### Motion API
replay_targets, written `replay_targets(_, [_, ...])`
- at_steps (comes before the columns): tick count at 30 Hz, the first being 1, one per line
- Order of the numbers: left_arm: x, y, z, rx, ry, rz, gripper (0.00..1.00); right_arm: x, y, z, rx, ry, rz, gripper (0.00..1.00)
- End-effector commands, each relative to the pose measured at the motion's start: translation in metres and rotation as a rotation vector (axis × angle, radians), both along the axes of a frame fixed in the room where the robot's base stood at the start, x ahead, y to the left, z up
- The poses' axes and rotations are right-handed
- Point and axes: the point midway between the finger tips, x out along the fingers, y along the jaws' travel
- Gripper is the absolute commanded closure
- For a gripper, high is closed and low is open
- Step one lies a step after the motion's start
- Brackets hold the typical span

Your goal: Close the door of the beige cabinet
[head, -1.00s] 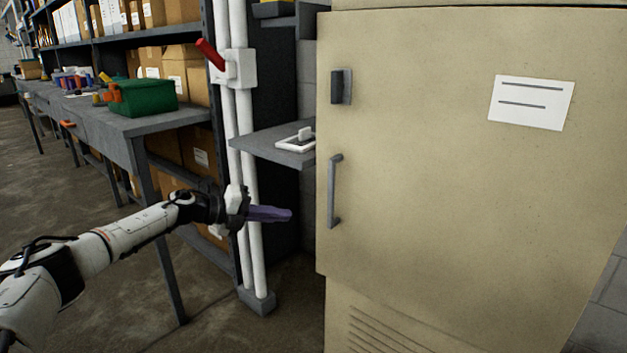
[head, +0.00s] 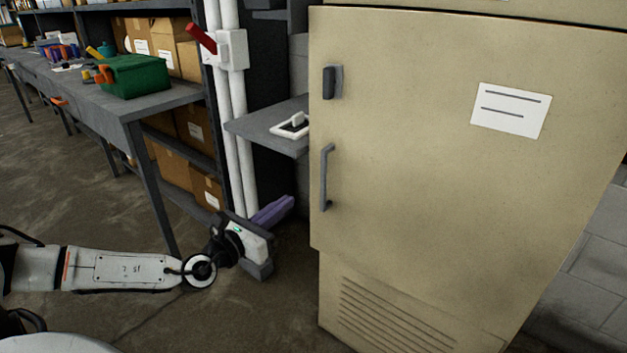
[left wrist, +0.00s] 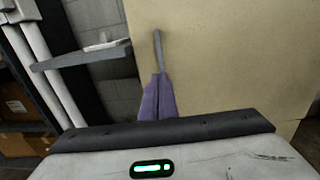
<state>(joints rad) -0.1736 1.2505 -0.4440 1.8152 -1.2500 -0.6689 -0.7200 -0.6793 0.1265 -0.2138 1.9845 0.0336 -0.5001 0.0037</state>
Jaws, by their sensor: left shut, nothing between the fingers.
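The beige cabinet (head: 420,300) fills the right of the head view. Its door (head: 420,170) faces me with a grey handle (head: 326,178) and a dark latch (head: 332,82) near its left edge. That edge stands slightly past the vented base below; I cannot tell whether the door is fully shut. My left gripper (head: 287,203) is left of the door edge in the picture, its purple fingers shut and empty. In the left wrist view the closed fingertips (left wrist: 158,78) overlap the lower end of the handle (left wrist: 158,50); contact is not clear. My right gripper is out of view.
A small grey shelf (head: 265,125) with a white switch plate juts out left of the door. White pipes (head: 238,130) with a red lever (head: 200,38) run behind my left gripper. A workbench (head: 150,104) carries a green bin (head: 137,76). Floor in front of the cabinet is clear.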

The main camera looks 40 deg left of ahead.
Motion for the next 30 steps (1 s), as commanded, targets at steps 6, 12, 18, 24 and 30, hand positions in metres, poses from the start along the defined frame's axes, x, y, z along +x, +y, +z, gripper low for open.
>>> replay_targets(6, [0.035,0.002,0.001,-0.006,-0.005,0.003,1.00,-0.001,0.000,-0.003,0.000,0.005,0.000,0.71])
replay_targets(12, [0.068,0.004,0.001,-0.007,-0.003,0.002,1.00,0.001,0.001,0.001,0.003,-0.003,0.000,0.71])
replay_targets(18, [0.100,0.006,0.000,-0.005,-0.001,0.001,1.00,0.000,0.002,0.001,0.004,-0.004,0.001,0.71])
replay_targets(24, [0.120,0.007,0.000,-0.005,0.001,0.000,1.00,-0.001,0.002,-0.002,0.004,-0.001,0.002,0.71])
replay_targets(30, [0.125,0.007,0.000,-0.004,0.002,-0.002,1.00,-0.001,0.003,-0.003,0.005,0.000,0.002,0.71])
